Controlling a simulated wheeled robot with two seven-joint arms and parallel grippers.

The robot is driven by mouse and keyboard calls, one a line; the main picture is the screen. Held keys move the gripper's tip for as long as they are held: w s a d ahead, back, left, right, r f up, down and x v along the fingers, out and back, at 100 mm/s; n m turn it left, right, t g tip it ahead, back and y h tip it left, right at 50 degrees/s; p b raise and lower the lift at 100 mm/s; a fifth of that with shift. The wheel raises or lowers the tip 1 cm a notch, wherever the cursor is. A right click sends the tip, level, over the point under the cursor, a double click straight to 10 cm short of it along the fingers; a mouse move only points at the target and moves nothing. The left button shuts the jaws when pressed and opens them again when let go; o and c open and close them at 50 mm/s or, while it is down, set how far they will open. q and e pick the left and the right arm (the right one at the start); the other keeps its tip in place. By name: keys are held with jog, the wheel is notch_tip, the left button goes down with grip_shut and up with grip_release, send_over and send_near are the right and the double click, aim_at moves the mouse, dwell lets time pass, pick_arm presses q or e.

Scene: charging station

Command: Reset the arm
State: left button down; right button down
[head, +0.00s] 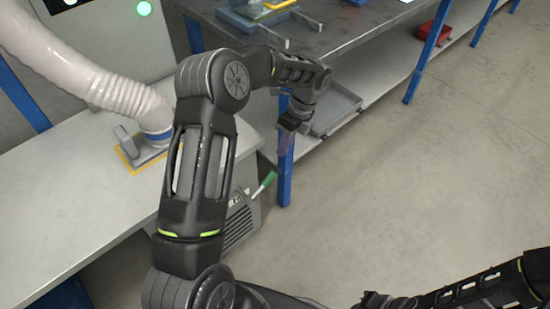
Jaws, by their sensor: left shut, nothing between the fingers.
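My left arm rises from the bottom and bends over at the top centre. Its gripper (288,138) hangs in front of a blue table leg, over the gap between the two work surfaces. It is shut and holds nothing. My right arm comes in at the lower right corner. Its dark end (382,300) is cut off by the bottom edge, and its fingers cannot be made out.
A light bench (70,205) at the left carries a white corrugated hose (85,75) ending in a grey-blue connector (150,148). A grey metal table (350,28) with blue legs stands behind. A grey tray (335,108) lies on its lower shelf. Floor at right is clear.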

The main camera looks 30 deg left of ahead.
pick_arm(q)
jog(key=shift+w+d+r, duration=0.15)
jog(key=shift+w+r, duration=0.2)
jog(key=shift+r, duration=0.1)
dwell(0.3)
jog(key=w+d+f+n+t+h, duration=0.35)
jog(key=d+f+n, duration=0.55)
jog(key=d, duration=0.3)
jog(key=s+d+f+n+t+h, duration=0.2)
jog(key=s+d+f+n+h, duration=0.1)
jog(key=s+d+f+n, duration=0.75)
jog(key=s+n+g, duration=0.1)
jog(key=s+n, duration=0.1)
jog(key=s, duration=1.5)
notch_tip(320, 180, up, 13)
jog(key=s+p, duration=0.1)
jog(key=p, duration=1.2)
jog(key=shift+d+r+p, duration=0.2)
jog(key=shift+d+p, duration=0.15)
jog(key=shift+p, duration=0.05)
